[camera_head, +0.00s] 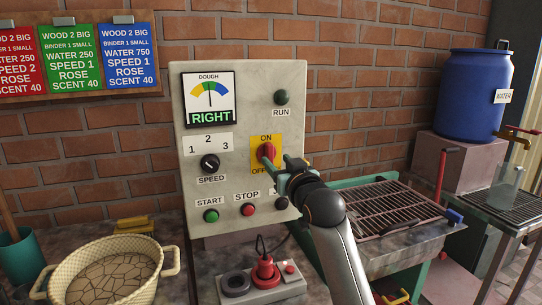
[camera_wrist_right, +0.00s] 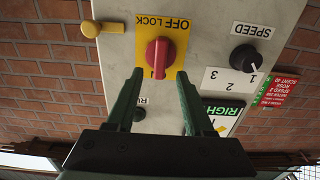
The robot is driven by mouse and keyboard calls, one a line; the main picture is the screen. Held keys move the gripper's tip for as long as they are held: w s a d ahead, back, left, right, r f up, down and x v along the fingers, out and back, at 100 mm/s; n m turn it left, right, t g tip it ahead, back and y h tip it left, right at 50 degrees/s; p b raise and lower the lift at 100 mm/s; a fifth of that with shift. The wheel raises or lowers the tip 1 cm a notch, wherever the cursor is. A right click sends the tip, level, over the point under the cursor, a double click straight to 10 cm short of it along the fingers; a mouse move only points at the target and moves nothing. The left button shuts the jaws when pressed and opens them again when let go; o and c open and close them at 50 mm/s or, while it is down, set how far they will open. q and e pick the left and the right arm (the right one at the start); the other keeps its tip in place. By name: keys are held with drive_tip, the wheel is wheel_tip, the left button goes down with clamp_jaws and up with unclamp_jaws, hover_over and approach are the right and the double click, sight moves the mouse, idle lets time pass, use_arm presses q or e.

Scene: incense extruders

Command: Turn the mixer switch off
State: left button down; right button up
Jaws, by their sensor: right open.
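The mixer switch is a red rotary knob (camera_head: 266,153) on a yellow plate, with ON above it and OFF below, on the grey control panel (camera_head: 240,80). In the wrist view, which shows the panel upside down, the red knob (camera_wrist_right: 158,54) stands upright in line with the labels, and the plate reads OFF LOCK. My right gripper (camera_head: 284,166) is just in front of the switch, coming from the lower right. Its green fingers (camera_wrist_right: 160,72) are open, one to each side of the knob; whether they touch it cannot be told. My left gripper is not in view.
The panel also has a speed knob (camera_head: 210,163), start button (camera_head: 211,216), stop button (camera_head: 248,209), green RUN lamp (camera_head: 282,97) and dough gauge (camera_head: 209,96). A basket (camera_head: 150,257) is left; a grated table (camera_head: 395,206) and blue water barrel (camera_head: 473,95) are right.

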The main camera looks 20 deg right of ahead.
sight(271, 155)
drive_tip(key=shift+w+a, duration=0.1)
drive_tip(key=shift+w, duration=2.4)
drive_tip(key=shift+c, duration=0.3)
clamp_jaws()
